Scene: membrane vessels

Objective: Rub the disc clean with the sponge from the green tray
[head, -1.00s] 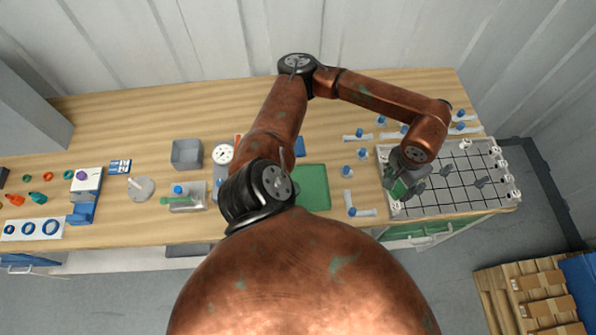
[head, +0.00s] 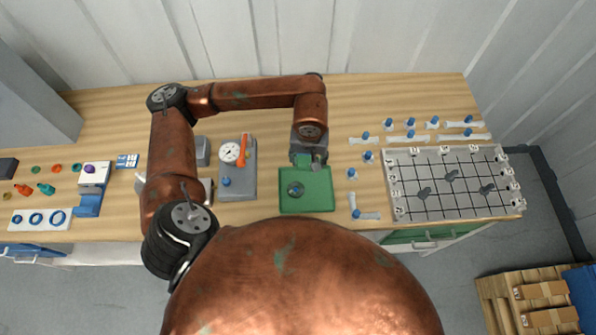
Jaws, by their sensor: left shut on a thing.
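The green tray (head: 322,203) lies on the bench at the middle. A small round, dark grey-green thing (head: 296,189), which looks like the disc, lies in its left part. My left gripper (head: 307,160) points down over the tray's back edge, beyond the round thing. It is shut on a small green block (head: 302,159), which looks like the sponge; the fingers partly hide it. The block appears apart from the disc. My right gripper is not in view.
Right of the tray stands a grid plate (head: 430,205) with grey clamps, and several blue-capped fittings (head: 352,174) lie near it. Left of the tray is a grey gauge unit (head: 238,180) with an orange-red handle. My left arm spans the bench's left half.

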